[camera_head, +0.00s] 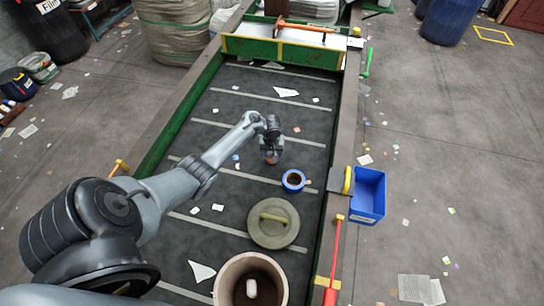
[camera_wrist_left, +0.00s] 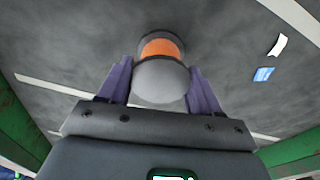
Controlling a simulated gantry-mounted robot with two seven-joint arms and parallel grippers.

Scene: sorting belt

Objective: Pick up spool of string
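A small spool with an orange band and grey ends (camera_wrist_left: 161,78) stands between the fingers in the left wrist view. In the head view only a bit of orange-brown shows under my left gripper (camera_head: 271,157), low over the middle of the belt. In the wrist view my left gripper (camera_wrist_left: 161,65) has one purple finger on each side of the spool, with a narrow gap beside each fingertip. It looks open around the spool. The spool's far end is partly hidden. My right gripper is not in view.
A blue bin (camera_head: 369,195) hangs at the right edge. Paper scraps lie around.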

